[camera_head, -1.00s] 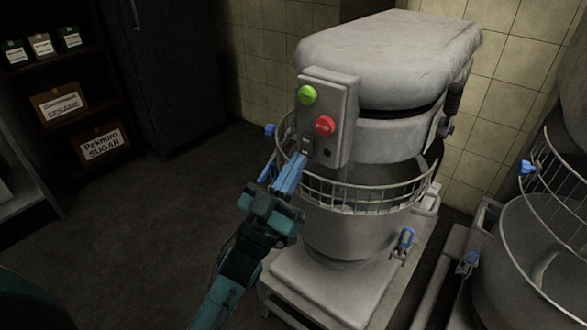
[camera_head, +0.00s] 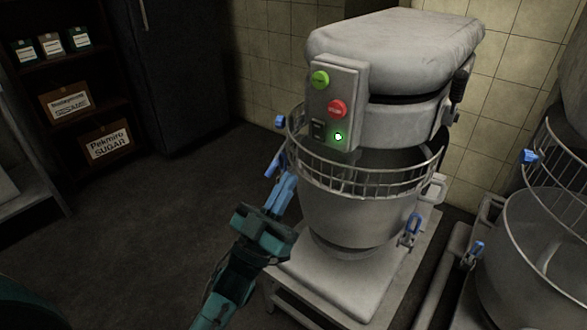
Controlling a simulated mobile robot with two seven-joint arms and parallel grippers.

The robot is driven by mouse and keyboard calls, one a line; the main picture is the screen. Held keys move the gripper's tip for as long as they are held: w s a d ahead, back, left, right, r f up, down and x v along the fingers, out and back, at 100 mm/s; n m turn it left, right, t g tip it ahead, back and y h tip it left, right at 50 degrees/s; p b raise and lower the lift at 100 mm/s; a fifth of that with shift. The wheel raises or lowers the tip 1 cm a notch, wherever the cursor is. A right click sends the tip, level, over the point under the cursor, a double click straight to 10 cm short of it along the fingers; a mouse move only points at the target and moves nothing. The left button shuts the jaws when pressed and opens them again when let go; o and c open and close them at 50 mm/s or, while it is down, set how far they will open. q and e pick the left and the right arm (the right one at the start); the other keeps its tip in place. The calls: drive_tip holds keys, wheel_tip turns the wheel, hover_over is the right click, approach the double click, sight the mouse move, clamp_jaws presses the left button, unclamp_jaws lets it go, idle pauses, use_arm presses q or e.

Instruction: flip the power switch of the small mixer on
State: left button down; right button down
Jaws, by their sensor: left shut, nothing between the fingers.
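The small mixer (camera_head: 395,50) stands in the middle of the view, with a grey control panel (camera_head: 349,78) on its front. The panel has a green button (camera_head: 320,79), a red button (camera_head: 337,108) and a small black power switch (camera_head: 318,129) at its lower left. A round indicator light (camera_head: 338,136) right of the switch glows green. My left gripper (camera_head: 287,182) is shut and empty. It is below and left of the switch, apart from the panel, in front of the wire bowl guard. My right gripper is not in view.
The wire guard (camera_head: 372,181) and mixer bowl (camera_head: 345,218) are right of my left gripper. A larger bowl (camera_head: 550,250) with its own guard stands at the right. A shelf with labelled boxes (camera_head: 106,144) is at the back left. The floor (camera_head: 150,215) to the left is clear.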

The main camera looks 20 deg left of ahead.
use_arm(q)
drive_tip(key=v, duration=0.3)
drive_tip(key=f+v, duration=0.1)
drive_tip(key=v, duration=0.1)
drive_tip(key=shift+w+b, duration=0.2)
drive_tip(key=shift+b, duration=0.1)
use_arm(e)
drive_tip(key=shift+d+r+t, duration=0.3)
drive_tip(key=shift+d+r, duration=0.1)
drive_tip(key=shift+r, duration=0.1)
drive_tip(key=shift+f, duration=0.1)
